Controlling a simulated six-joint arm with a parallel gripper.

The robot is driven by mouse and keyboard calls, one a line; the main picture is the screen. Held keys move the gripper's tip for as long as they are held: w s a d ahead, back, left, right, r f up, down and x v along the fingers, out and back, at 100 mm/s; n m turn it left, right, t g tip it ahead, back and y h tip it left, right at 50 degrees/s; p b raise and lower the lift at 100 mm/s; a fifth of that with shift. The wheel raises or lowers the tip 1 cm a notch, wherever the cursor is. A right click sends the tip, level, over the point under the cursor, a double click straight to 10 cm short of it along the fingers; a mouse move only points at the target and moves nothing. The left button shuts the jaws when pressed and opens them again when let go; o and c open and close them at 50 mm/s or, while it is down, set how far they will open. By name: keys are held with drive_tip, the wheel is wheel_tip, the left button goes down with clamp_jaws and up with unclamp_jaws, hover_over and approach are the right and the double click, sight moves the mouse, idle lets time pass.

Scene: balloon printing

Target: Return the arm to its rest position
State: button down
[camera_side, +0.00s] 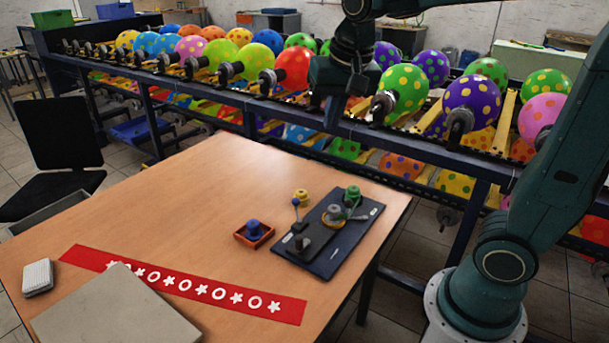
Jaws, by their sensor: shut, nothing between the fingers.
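My gripper (335,108) is at the upper middle of the side view, at the end of my dark teal arm. It points down and is shut with nothing in it. It hangs high, in front of the balloon rack as seen here, clear of the wooden table (200,200). The fingers are dark and small, so their detail is hard to make out.
A dark board (340,255) with small round parts lies on the table's right side, beside an orange tray (243,238) holding a blue piece. A red patterned strip (290,309), a grey panel (110,315) and a white block (38,277) lie in front. A rack (150,90) of spotted balloons stands behind. The table's middle is clear.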

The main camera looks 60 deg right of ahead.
drive_tip(key=s+a+f+n+t, duration=0.1)
drive_tip(key=s+n, duration=0.3)
drive_tip(key=s, duration=0.3)
drive_tip(key=s+a+f+n+t+y, duration=0.1)
drive_tip(key=s+n, duration=0.3)
drive_tip(key=s, duration=0.4)
drive_tip(key=shift+a+f, duration=0.65)
drive_tip(key=shift+a, duration=0.1)
